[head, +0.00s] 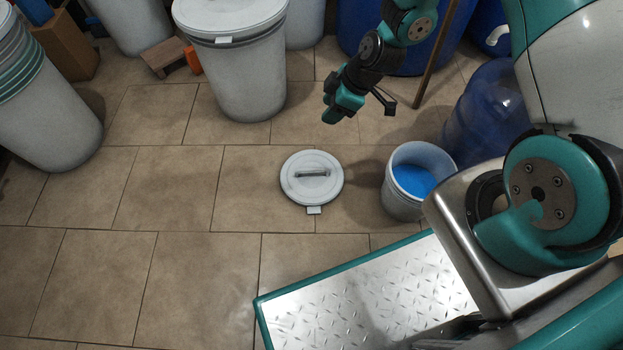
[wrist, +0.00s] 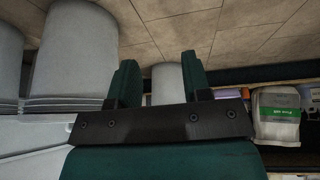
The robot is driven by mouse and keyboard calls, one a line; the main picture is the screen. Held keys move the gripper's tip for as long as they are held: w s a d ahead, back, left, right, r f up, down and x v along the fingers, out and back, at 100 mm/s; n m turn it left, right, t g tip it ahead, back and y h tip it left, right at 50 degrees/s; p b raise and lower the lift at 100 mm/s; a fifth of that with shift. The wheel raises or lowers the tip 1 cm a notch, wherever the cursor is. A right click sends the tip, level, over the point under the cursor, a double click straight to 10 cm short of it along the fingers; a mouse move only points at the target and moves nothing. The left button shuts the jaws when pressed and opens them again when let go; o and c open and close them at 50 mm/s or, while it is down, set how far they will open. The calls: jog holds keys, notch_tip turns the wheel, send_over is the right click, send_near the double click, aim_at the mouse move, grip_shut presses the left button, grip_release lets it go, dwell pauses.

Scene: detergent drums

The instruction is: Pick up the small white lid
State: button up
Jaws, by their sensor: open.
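The small white lid (head: 312,190) lies flat on the tiled floor near the middle of the head view. It is round, with a grey bar handle across its top and a small tab at its near edge. My gripper (head: 338,110) is above the floor, beyond the lid and slightly to its right in the picture, apart from it. In the wrist view my gripper (wrist: 160,80) shows two teal fingers spread apart with nothing held between them. The lid cannot be made out in the wrist view.
An open bucket (head: 391,195) with blue contents stands right of the lid. A large lidded drum (head: 245,80) stands behind it, with more drums (head: 50,120) at the left. A blue translucent container (head: 485,120) and a brown pole (head: 435,55) are at right. Floor left of the lid is clear.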

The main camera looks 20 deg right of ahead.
jog(key=n+h+b, duration=0.1)
jog(key=n+b, duration=0.1)
send_near(320, 169)
jog(key=f+b, duration=0.1)
jog(key=b, duration=0.1)
jog(key=f+b, duration=0.1)
jog(key=b, duration=0.1)
jog(key=a+f+b, duration=0.1)
jog(key=b, duration=0.1)
jog(key=shift+w+f+t, duration=0.3)
jog(key=shift+w, duration=0.05)
jog(key=b+x, duration=0.5)
jog(key=x, duration=0.1)
jog(key=shift+a+f, duration=0.1)
jog(key=shift+f, duration=0.05)
grip_shut()
